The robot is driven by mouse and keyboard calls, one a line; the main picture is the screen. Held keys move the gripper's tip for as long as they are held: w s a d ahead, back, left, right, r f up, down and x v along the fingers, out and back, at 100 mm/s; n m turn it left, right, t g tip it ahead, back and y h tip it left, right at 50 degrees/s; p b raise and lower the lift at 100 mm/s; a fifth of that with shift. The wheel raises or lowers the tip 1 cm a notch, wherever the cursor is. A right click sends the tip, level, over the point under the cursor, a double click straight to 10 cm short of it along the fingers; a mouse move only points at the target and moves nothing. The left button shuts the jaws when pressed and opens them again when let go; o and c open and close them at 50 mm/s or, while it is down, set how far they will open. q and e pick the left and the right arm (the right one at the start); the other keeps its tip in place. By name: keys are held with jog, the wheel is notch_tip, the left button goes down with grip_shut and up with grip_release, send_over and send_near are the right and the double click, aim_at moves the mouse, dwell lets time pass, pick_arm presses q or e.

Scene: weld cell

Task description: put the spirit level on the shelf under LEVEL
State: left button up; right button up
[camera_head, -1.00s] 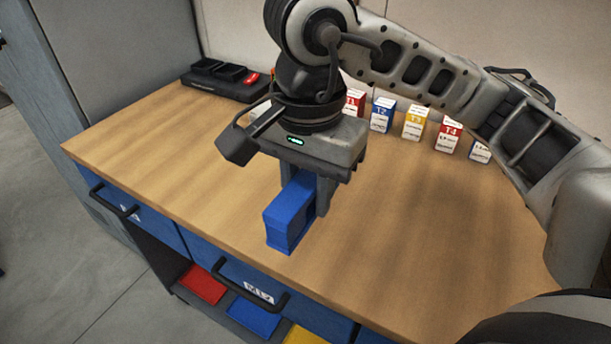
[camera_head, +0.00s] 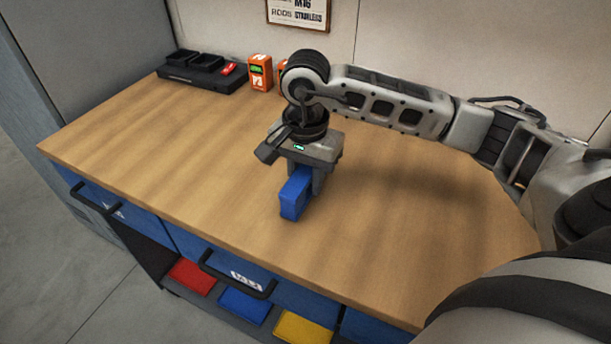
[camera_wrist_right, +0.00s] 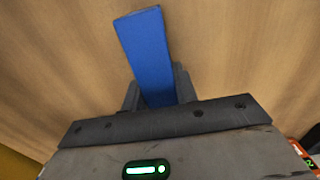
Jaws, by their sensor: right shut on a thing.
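A blue bar-shaped block (camera_head: 292,199), which I take to be the spirit level, is held by my right gripper (camera_head: 305,182) over the wooden workbench (camera_head: 210,185). The gripper is shut on it, and the blue bar sticks out toward the bench's front edge. In the wrist view the blue bar (camera_wrist_right: 147,55) stands out between the two fingers (camera_wrist_right: 158,95). I cannot tell whether it touches the bench top. No shelf label reading LEVEL is in view. My left gripper is not in view.
A black tray (camera_head: 200,75) and an orange box (camera_head: 260,72) stand at the back left. Blue drawers with black handles (camera_head: 238,275) front the bench. Red (camera_head: 192,277), blue (camera_head: 243,306) and yellow (camera_head: 303,328) panels lie on the lower shelf. Much of the bench top is clear.

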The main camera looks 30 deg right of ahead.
jog(key=shift+f, duration=0.35)
jog(key=o, duration=0.7)
jog(key=shift+f+b, duration=0.1)
jog(key=shift+b, duration=0.2)
jog(key=shift+c, duration=0.2)
jog(key=o, duration=0.4)
